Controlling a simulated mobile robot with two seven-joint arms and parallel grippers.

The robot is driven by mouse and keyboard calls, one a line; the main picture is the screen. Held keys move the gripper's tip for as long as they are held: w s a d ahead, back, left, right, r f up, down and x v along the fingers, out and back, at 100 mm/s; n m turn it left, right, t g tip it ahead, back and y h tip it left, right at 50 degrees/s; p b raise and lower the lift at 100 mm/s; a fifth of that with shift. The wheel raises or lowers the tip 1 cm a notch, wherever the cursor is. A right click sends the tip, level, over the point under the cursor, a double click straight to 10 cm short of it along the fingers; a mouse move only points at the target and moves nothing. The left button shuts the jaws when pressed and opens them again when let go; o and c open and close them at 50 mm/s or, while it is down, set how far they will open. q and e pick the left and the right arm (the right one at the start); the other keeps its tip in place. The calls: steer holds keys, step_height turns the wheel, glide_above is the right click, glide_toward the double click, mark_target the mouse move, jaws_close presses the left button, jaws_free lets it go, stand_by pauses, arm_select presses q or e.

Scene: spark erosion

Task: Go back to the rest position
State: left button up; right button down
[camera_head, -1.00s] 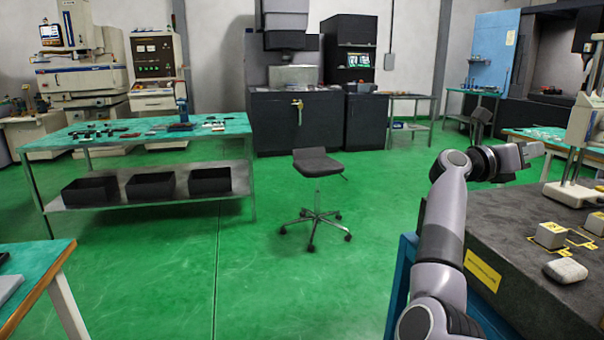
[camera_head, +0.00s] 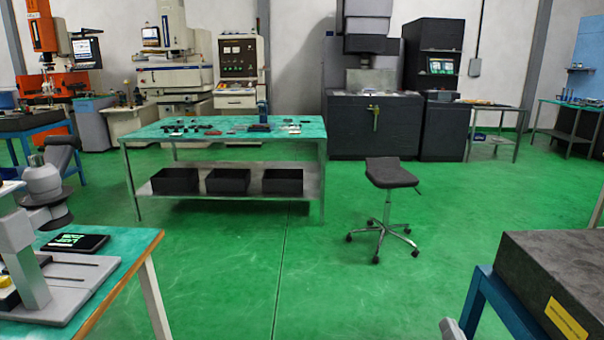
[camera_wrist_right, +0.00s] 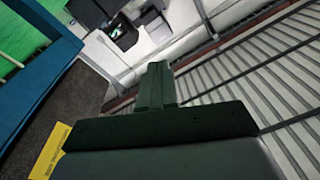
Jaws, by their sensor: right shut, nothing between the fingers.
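My right gripper (camera_wrist_right: 157,72) shows in the right wrist view with its two dark fingers together and nothing between them. It points across the room, with slatted wall or ceiling panels behind it. In the head view only a small grey piece of my right arm (camera_head: 451,329) shows at the bottom edge, left of the dark stone-topped table (camera_head: 565,250). The stone top with its yellow label (camera_wrist_right: 55,150) lies at the lower left of the right wrist view, apart from the fingers. My left gripper is not in view.
A black stool (camera_head: 390,175) stands on open green floor (camera_head: 330,280). A green-topped workbench (camera_head: 160,132) with black bins on its shelf is behind it to the left. A wooden-edged table (camera_head: 120,262) with a microscope-like stand (camera_head: 22,250) fills the lower left. Machines line the back wall.

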steer(key=s+a+f+n+g+y+p, duration=0.1)
steer(key=s+a+f+n+g, duration=0.3)
steer(key=s, duration=0.6)
steer(key=s+a+f+n+g+y, duration=0.2)
steer(key=s+a+f+n+g, duration=0.2)
steer(key=s+a+f, duration=0.4)
steer(key=s+f, duration=0.3)
steer(key=shift+a+f+g+y+p, duration=0.2)
steer(key=shift+f+g+y+p, duration=0.1)
steer(key=shift+y+p, duration=0.1)
steer(key=shift+r, duration=0.1)
